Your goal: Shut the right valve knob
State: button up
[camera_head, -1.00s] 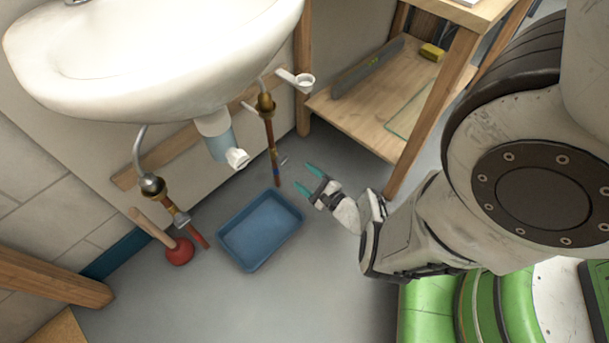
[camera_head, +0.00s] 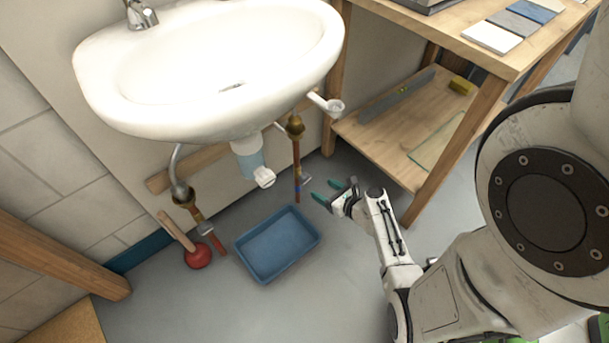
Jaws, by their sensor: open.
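The right copper pipe (camera_head: 297,155) hangs below the sink, with a brass fitting at its top. A small grey valve knob (camera_head: 305,178) sticks out to the right near its lower end; its exact turn is too small to tell. My gripper (camera_head: 326,192) has two teal fingers spread apart and empty. The fingers point left toward the right pipe, and in the picture they lie just right of and slightly below the knob. They look apart from it. The left pipe (camera_head: 197,213) has a similar grey knob (camera_head: 205,228).
The white sink (camera_head: 215,75) overhangs the pipes, with a white drain (camera_head: 263,177) below. A blue tray (camera_head: 278,245) lies on the floor. A red plunger (camera_head: 198,257) stands left. A wooden bench (camera_head: 435,170) with a lower shelf is close right of my gripper.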

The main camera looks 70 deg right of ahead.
aim_at(307, 179)
jog(key=shift+m, duration=0.3)
jog(key=b+x, duration=0.1)
jog(key=x, duration=0.2)
jog(key=b+x, duration=0.2)
jog(key=x, duration=0.1)
jog(key=b+x, duration=0.1)
jog(key=x, duration=0.2)
jog(key=shift+w+r, duration=0.2)
jog(key=shift+b+x, duration=0.5)
jog(key=shift+x, duration=0.35)
jog(key=shift+r, duration=0.15)
